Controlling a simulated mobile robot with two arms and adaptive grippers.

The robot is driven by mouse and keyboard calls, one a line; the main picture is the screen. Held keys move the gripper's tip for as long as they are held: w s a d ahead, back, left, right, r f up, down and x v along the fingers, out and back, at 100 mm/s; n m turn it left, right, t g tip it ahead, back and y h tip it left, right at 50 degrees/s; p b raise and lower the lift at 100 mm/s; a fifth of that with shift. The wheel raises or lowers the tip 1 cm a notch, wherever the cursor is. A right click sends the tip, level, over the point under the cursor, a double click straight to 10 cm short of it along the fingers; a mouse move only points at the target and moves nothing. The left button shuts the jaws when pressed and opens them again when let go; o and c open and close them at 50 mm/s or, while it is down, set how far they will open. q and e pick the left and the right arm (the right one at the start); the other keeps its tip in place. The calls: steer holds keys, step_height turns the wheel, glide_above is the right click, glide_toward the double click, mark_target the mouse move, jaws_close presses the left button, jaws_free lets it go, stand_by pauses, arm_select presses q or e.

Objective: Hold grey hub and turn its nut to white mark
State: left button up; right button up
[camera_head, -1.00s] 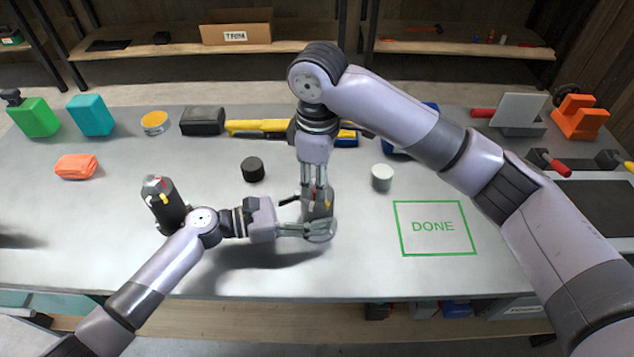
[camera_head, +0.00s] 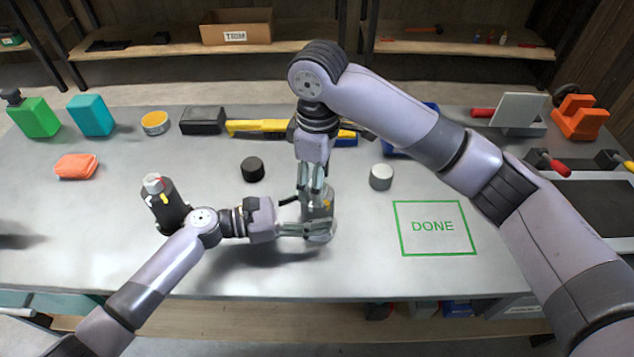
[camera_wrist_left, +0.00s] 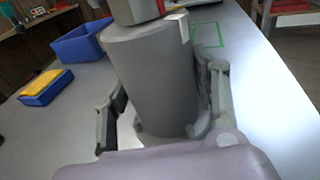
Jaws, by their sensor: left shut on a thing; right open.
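The grey hub (camera_head: 321,226) stands upright on the bench in the head view. My left gripper (camera_head: 318,232) is shut on its sides low down, and both fingers flank the hub (camera_wrist_left: 155,85) in the left wrist view. A white mark (camera_wrist_left: 184,28) shows at the hub's upper rim. The nut (camera_wrist_left: 135,8) sits on top, with a red mark on it just left of the white mark; its top is cut off. My right gripper (camera_head: 313,195) is open, pointing down at the hub's top. Its fingers partly hide the nut in the head view.
A second, dark hub (camera_head: 171,212) stands left, close to my left arm. A black cap (camera_head: 253,169) and a white cap (camera_head: 381,177) stand behind. The green DONE square (camera_head: 433,227) at right is empty. A yellow tool (camera_head: 260,127) lies farther back.

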steer(key=shift+r, duration=2.9)
